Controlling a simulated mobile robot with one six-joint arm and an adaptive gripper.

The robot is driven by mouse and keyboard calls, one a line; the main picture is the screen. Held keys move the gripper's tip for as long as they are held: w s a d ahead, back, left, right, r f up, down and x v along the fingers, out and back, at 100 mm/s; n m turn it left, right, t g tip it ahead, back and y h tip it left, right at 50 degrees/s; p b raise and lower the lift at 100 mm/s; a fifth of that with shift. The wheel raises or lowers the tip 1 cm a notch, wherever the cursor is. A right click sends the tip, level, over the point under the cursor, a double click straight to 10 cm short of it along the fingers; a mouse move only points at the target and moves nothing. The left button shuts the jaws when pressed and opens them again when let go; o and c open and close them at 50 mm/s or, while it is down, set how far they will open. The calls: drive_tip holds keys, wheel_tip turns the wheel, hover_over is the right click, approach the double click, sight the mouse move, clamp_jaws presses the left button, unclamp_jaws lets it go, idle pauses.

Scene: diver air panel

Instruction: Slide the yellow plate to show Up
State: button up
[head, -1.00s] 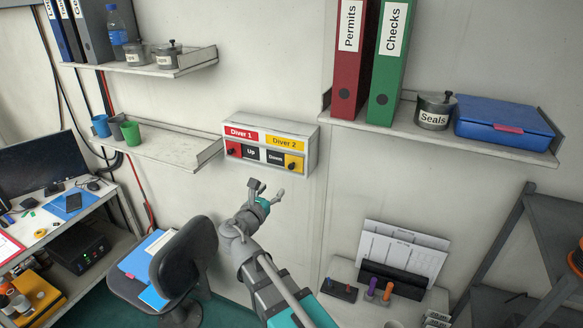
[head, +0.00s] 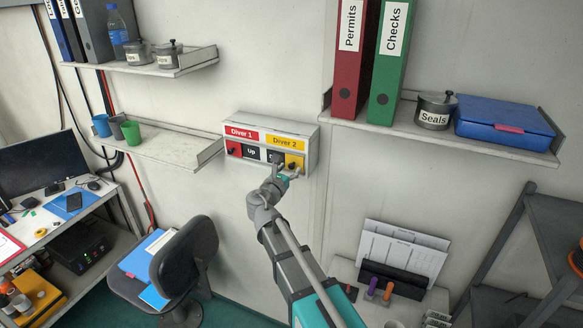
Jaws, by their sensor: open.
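The diver panel (head: 313,150) is a pale box on the wall in the head view. Its right half has a yellow Diver 2 label (head: 285,142) with the yellow plate (head: 294,158) below it, at the right end. To the left of that plate is a dark Down window, now mostly covered by a finger. My gripper (head: 287,165) is open at the panel's lower right, in front of the yellow plate, its fingers spread to either side. The plate's black knob is not clearly visible behind the fingers. I cannot tell whether they touch it.
The red Diver 1 plate (head: 234,149) and its Up window (head: 251,152) are just left. A shelf (head: 180,152) with cups is left of the panel; another shelf (head: 440,135) with binders is at upper right. A chair (head: 190,255) stands below left.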

drive_tip(key=shift+x, duration=0.95)
clamp_jaws()
